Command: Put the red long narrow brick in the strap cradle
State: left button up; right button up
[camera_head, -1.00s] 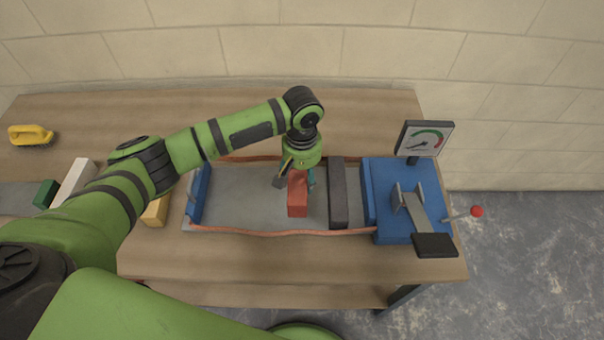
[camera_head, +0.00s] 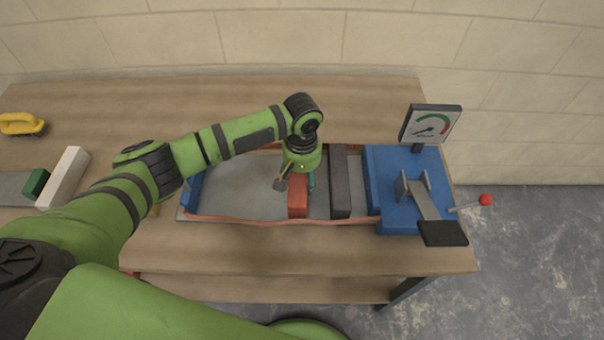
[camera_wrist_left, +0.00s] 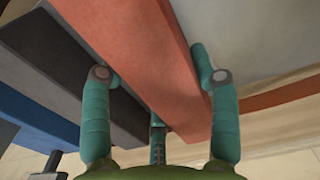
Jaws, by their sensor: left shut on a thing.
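The red long narrow brick (camera_head: 298,200) is over or in the strap cradle, left of a dark grey bar and roughly parallel to it. The cradle has a grey bed (camera_head: 235,192) with an orange strap along its long sides. I cannot tell if the brick touches the bed. My left gripper (camera_head: 297,183) is shut on the brick from above and hides its far end. In the left wrist view the brick (camera_wrist_left: 140,45) runs between the teal fingers (camera_wrist_left: 152,75). My right gripper is not in view.
The dark grey bar (camera_head: 340,185) lies across the cradle just right of the brick. A blue block with a lever (camera_head: 420,200) and gauge (camera_head: 431,124) closes the right end. A white brick (camera_head: 63,177), a green block (camera_head: 36,183) and a yellow brush (camera_head: 22,123) are at left.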

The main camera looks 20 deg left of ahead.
pick_arm(q)
jog(key=shift+f, duration=0.35)
dwell(0.3)
jog(key=o, duration=1.8)
jog(key=shift+c, duration=0.2)
jog(key=shift+s+f, duration=0.1)
notch_tip(320, 180, up, 12)
jog(key=shift+r, duration=0.15)
